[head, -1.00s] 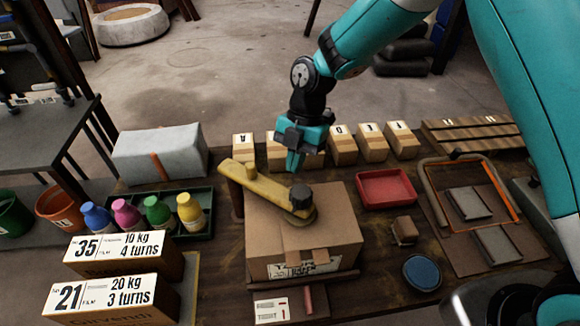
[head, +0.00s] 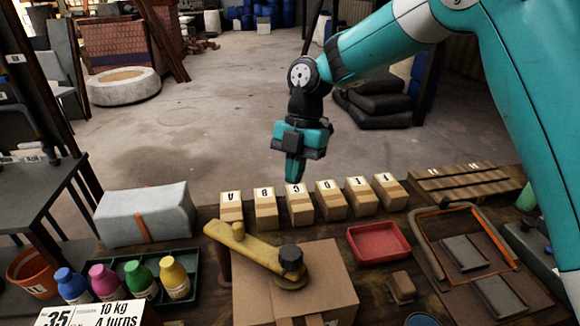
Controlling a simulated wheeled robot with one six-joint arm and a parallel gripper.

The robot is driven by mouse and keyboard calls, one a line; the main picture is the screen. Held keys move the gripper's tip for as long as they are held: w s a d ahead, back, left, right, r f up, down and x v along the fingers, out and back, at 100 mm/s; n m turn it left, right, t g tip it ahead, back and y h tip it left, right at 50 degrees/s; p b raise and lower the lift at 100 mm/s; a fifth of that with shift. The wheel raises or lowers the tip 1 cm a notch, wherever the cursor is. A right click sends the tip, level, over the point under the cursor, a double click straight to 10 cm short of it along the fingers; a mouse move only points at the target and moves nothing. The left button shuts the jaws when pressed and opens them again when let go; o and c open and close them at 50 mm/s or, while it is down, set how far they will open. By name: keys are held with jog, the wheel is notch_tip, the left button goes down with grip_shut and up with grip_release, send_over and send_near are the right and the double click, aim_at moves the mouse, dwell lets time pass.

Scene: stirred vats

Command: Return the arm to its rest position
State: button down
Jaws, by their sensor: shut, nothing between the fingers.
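My gripper (head: 292,178) hangs from my teal arm (head: 385,50), pointing down near the middle of the head view. Its fingers are shut with nothing between them. In the picture it is just above the row of small lettered boxes (head: 330,202), apart from them as far as I can tell. A yellow crank arm with a dark knob (head: 291,258) lies over a cardboard box (head: 330,285), nearer to me and below the gripper.
A red tray (head: 379,243) and a brown block (head: 401,287) lie right of the cardboard box. Colored bottles (head: 138,279) stand in a dark tray at left, beside a grey wrapped block (head: 145,214). Slatted wood (head: 465,183) lies at right.

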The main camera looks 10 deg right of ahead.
jog(key=s+d+r+m+t, duration=0.1)
jog(key=s+r+m, duration=0.3)
jog(key=s+m, duration=0.7)
jog(key=s+d+r+m+t+y, duration=0.1)
jog(key=s+d+r+m, duration=0.3)
jog(key=s+m, duration=0.6)
jog(key=shift+s+d+r+m+t+y, duration=0.3)
jog(key=shift+s+t, duration=0.5)
jog(key=shift+s, duration=1)
jog(key=shift+a+f, duration=0.1)
